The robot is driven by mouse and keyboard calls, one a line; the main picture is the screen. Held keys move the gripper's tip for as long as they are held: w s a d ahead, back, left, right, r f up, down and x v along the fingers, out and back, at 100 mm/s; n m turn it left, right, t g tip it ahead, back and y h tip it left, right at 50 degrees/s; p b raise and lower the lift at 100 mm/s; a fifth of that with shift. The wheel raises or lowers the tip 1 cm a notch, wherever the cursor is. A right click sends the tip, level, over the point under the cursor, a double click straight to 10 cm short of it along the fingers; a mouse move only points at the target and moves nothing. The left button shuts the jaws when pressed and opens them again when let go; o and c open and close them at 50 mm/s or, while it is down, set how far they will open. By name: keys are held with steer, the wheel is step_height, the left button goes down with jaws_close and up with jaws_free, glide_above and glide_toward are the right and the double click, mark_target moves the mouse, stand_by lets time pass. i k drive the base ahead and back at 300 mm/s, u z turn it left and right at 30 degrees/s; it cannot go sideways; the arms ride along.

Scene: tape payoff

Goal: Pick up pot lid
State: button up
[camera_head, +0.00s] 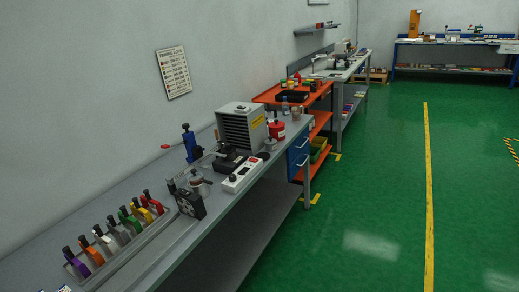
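A small round metal vessel (200,187) stands on the long grey workbench (235,190). A pale lid-like top with a dark knob (196,172) seems to sit on it, but it is too small to be sure that this is the pot lid. A smaller grey item with a dark top (270,143) stands farther along the bench, beside a red container (277,129). My gripper is not in view.
A rack of several coloured-handled tools (117,232) fills the near bench. A black fan-like block (190,204), a blue clamp (190,145), a white power strip (243,175) and a grey louvred box (241,128) stand nearby. The green floor (365,200) at right is clear.

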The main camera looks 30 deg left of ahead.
mark_target(228, 148)
steer(key=u, duration=0.15)
steer(key=i, duration=1.3)
steer(key=u, duration=0.7)
steer(key=i, duration=1.85)
steer(key=u, duration=0.35)
